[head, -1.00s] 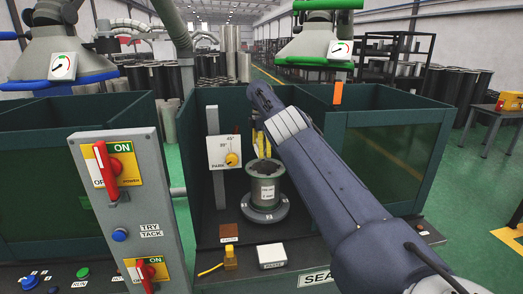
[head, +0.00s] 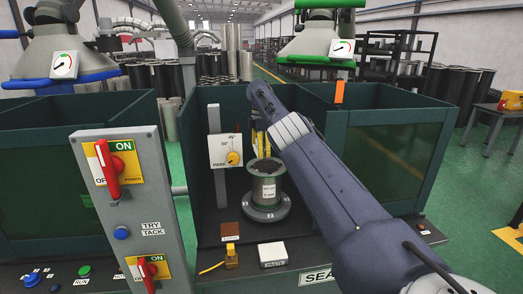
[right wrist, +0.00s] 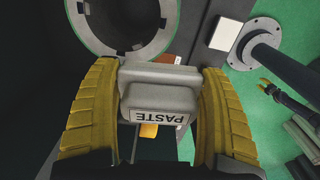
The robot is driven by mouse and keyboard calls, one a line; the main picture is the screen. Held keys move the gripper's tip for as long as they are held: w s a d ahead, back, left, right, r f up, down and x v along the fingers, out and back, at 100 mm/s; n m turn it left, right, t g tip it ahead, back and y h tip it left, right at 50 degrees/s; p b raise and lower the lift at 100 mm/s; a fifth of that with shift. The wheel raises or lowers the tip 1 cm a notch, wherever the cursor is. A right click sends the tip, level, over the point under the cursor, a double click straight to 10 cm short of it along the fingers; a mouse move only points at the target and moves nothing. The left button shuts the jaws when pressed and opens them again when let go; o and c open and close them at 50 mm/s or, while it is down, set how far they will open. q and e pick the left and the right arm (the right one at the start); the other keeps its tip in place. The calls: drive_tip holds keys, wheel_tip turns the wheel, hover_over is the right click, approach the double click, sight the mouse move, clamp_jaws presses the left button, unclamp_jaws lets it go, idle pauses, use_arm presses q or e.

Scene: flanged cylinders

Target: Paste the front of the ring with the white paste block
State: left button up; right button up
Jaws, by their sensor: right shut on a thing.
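The ring is a grey-green flanged cylinder (head: 256,190) with a white label, standing upright on a round base in the middle booth. Its round open rim (right wrist: 88,48) shows at the top of the right wrist view. My right gripper (head: 262,146) has yellow fingers and hangs over the far side of the ring in the head view. In the right wrist view the fingers (right wrist: 160,105) are shut on a pale grey block marked PASTE (right wrist: 160,88). The held block cannot be made out in the head view. I cannot tell whether it touches the ring. My left gripper is not in view.
A white piece with a label (head: 272,254) lies on the front ledge, beside a yellow block (head: 231,257) and a brown plate (head: 230,233). A dial board (head: 225,152) stands left of the ring. Green booth walls (head: 390,160) and a switch panel (head: 122,200) flank the space.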

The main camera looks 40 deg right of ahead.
drive_tip(key=shift+w+a+f, duration=0.1)
drive_tip(key=shift+a+f, duration=0.05)
drive_tip(key=shift+a, duration=0.1)
drive_tip(key=shift+w+a+f, duration=0.5)
drive_tip(key=shift+a+f, duration=0.3)
drive_tip(key=shift+f, duration=0.15)
